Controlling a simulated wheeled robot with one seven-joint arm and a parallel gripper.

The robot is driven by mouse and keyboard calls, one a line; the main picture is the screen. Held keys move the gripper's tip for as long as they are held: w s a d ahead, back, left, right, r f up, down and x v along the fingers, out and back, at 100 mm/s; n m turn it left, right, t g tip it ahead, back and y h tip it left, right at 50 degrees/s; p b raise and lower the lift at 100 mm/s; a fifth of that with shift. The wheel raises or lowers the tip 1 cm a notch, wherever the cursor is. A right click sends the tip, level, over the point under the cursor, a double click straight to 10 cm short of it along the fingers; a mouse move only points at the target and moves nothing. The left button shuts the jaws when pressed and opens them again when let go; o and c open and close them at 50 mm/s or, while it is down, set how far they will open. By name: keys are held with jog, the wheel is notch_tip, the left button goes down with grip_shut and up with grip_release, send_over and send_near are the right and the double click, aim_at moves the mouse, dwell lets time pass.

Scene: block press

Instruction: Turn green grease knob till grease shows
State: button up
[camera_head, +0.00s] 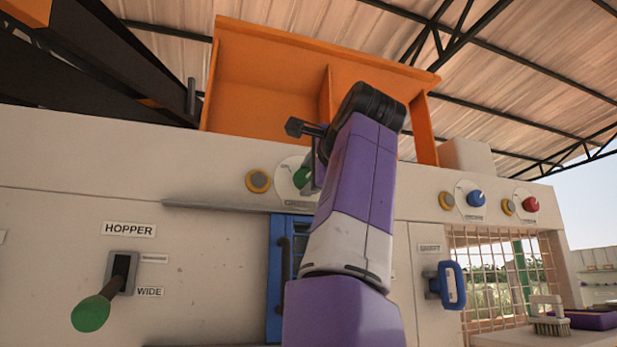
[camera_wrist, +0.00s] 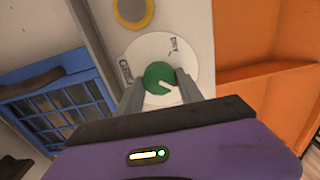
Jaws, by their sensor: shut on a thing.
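The green grease knob (camera_wrist: 160,77) sits on a round white dial plate with partly readable lettering, below a yellow ring in the wrist view. It also shows in the head view (camera_head: 301,177), partly hidden by my gripper. My gripper (camera_wrist: 160,88) is shut on the knob, one grey finger on each side of it. I cannot make out any grease in either view. My purple arm covers part of the panel in the head view.
A blue knob (camera_head: 476,199) and a red knob (camera_head: 531,204) are on the panel to the right. A hopper lever (camera_head: 92,312) sticks out at lower left. A blue handle (camera_head: 449,285) is at right. An orange hopper (camera_head: 270,80) rises above the panel.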

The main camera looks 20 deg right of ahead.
jog(key=shift+d+f+m, duration=0.1)
jog(key=shift+d+m, duration=0.05)
jog(key=shift+m, duration=0.35)
jog(key=o, duration=1.3)
jog(key=shift+o, duration=0.2)
jog(key=s+b, duration=0.3)
jog(key=s, duration=0.5)
jog(key=shift+b, duration=0.3)
